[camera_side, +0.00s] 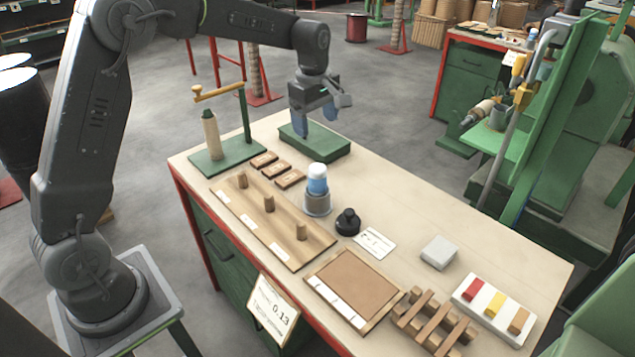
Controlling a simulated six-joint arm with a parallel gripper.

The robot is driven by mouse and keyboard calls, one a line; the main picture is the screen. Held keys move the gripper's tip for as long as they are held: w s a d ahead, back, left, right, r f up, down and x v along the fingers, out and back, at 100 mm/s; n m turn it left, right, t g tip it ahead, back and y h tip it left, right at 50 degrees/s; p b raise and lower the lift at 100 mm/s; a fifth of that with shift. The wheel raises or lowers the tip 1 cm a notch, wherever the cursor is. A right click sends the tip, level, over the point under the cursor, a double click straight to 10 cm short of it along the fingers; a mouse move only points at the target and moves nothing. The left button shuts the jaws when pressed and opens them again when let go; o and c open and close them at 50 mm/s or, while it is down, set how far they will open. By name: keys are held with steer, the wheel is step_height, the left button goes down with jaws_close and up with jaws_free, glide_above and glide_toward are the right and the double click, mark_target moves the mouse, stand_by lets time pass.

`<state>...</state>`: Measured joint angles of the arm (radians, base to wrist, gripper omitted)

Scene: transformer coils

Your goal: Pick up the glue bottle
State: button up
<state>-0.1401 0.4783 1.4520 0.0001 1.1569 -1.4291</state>
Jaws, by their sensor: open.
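A bottle with a white top and a blue band (317,179), which looks like the glue bottle, stands upright in a grey-brown round holder (318,206) near the middle of the bench. My gripper (315,117) points down with its blue fingertips apart and nothing seen between them. It is over the green block (327,150) at the back of the bench, behind the bottle and apart from it. I cannot tell how far the fingertips are above the block.
A wooden board with several pegs (250,217) lies left of the bottle. A black knob-shaped item (347,222) stands close to its right. A green stand with a post (246,120) rises at the back left.

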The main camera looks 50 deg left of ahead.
mark_target(317, 167)
steer(key=w+f, duration=0.1)
steer(key=f, duration=0.3)
steer(key=a+f+n, duration=0.1)
steer(key=f, duration=0.2)
steer(key=w+f+n, duration=0.1)
steer(key=f, duration=0.3)
steer(key=shift+w+a+f+g, duration=0.15)
steer(key=shift+w+f+g, duration=0.15)
steer(key=shift+f, duration=0.05)
steer(key=shift+s+a+f, duration=0.1)
steer(key=shift+s+f, duration=0.1)
steer(key=shift+f, duration=1.25)
steer(key=shift+s+a+f, duration=0.1)
steer(key=shift+s+f, duration=0.05)
steer(key=shift+f, duration=1.3)
steer(key=c, duration=1)
